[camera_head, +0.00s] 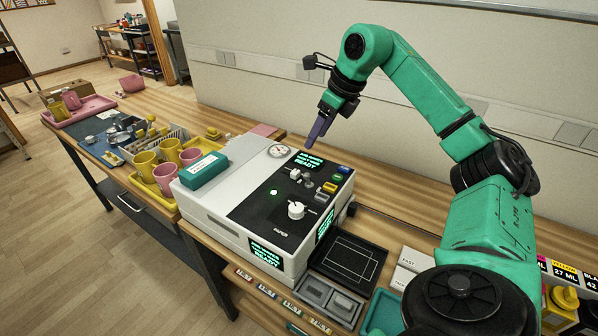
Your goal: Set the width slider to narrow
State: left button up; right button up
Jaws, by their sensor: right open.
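The press (234,221) is a white box with a black sloping control panel (262,206), standing on the wooden bench. Small pale slider-like controls (295,174) sit near the top of the panel. Their lettering is too small to read, so I cannot tell which one is the width slider or its setting. A round white knob (296,210) is lower on the panel. My right gripper (312,143) has purple fingers pointing down, just above the panel's far edge. It is open, apart from the controls and holds nothing. My left gripper is not in view.
A teal box (204,170) lies on the press's left top, beside a round gauge (278,151). Coloured buttons (337,175) line the panel's right side. Yellow and pink mugs (147,165) stand left. A black tray (348,258) lies to the right. The wall is close behind.

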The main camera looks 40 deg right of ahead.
aim_at(297, 172)
jog(key=p+x, duration=0.1)
jog(key=x, duration=1.2)
jog(key=shift+a+f, duration=0.15)
jog(key=shift+f, duration=0.25)
grip_shut()
jog(key=shift+w+r, duration=0.1)
